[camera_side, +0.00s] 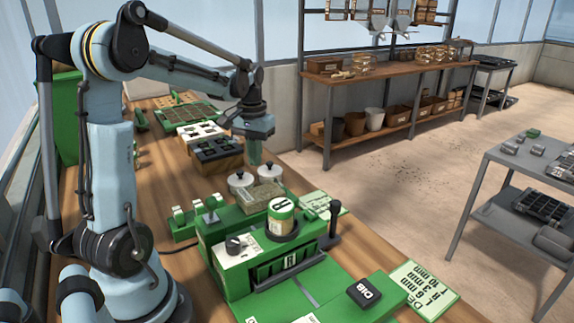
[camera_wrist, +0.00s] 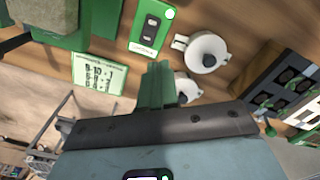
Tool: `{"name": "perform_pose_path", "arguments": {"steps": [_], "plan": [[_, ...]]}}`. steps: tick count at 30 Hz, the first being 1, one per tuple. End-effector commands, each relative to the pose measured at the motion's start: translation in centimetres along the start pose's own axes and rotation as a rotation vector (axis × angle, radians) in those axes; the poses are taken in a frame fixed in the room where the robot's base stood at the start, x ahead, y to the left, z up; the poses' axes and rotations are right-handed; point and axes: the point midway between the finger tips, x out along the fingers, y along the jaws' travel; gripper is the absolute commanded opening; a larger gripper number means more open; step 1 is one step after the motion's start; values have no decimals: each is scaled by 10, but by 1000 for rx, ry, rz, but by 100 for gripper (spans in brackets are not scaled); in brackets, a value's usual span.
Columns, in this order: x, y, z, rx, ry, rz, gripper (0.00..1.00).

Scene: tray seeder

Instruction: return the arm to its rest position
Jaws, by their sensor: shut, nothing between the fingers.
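My gripper (camera_side: 255,152) hangs from my pale blue arm above the wooden bench (camera_side: 180,254), with its green fingers pointing down. The fingers (camera_wrist: 158,84) also show in the wrist view, pressed together with nothing between them. In the side view the fingertips are over and slightly behind two white lidded pots (camera_side: 241,180). In the wrist view one pot (camera_wrist: 207,50) is clear, and the other (camera_wrist: 187,88) is partly hidden by the fingers. No rest stand or mark is visible.
A green seeder machine (camera_side: 228,268) with a labelled canister (camera_side: 281,214) stands in front of the pots. A black-and-white tray (camera_side: 208,143) and a green tray (camera_side: 187,113) lie farther back. A printed card (camera_wrist: 98,74) lies near the bench edge. The air around my gripper looks clear.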

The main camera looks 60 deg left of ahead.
Motion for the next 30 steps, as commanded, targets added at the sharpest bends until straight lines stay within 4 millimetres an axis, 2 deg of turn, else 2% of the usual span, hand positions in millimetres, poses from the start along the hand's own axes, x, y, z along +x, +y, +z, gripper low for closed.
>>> {"name": "perform_pose_path", "arguments": {"steps": [3,9,30], "plan": [[1,-2,-10,-11,0,0,0],[3,-3,-16,-19,0,0,0],[3,-3,-17,-19,0,0,0]]}}
